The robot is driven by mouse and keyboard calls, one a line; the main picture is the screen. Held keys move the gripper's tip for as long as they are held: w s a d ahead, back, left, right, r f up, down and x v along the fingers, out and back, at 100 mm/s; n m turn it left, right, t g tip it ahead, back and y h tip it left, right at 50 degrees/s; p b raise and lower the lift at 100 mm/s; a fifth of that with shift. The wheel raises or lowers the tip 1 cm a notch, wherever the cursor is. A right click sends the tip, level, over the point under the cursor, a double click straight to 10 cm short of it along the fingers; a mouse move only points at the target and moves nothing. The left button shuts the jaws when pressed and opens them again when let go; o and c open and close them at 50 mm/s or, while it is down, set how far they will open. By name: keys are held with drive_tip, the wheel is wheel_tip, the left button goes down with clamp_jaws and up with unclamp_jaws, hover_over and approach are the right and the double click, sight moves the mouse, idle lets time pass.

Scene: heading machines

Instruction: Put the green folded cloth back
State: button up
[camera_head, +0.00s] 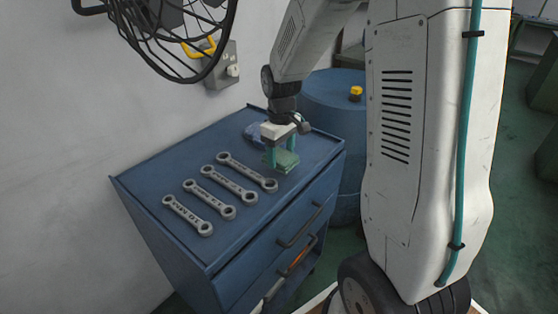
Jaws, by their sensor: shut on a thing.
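The green folded cloth (286,161) is at the far right end of the blue cabinet's top (150,177). My gripper (281,154) points down over it, with its teal fingers shut on the cloth. The cloth looks low, at or just above the cabinet top; I cannot tell whether it touches. Part of the cloth is hidden behind the fingers. A blue item (256,132), perhaps another folded cloth, lies just behind my gripper, partly hidden by it.
Several grey ring wrenches (228,185) lie in a row left of my gripper. A blue drum (335,90) stands behind the cabinet. A black wire fan guard (180,35) hangs at upper left by the wall. Bare cabinet top shows around the wrenches.

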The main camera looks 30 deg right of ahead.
sight(280, 153)
drive_tip(key=shift+w+d, duration=0.1)
drive_tip(key=shift+w, duration=0.45)
drive_tip(key=shift+f, duration=1.8)
drive_tip(key=shift+f, duration=0.15)
drive_tip(key=o, duration=0.6)
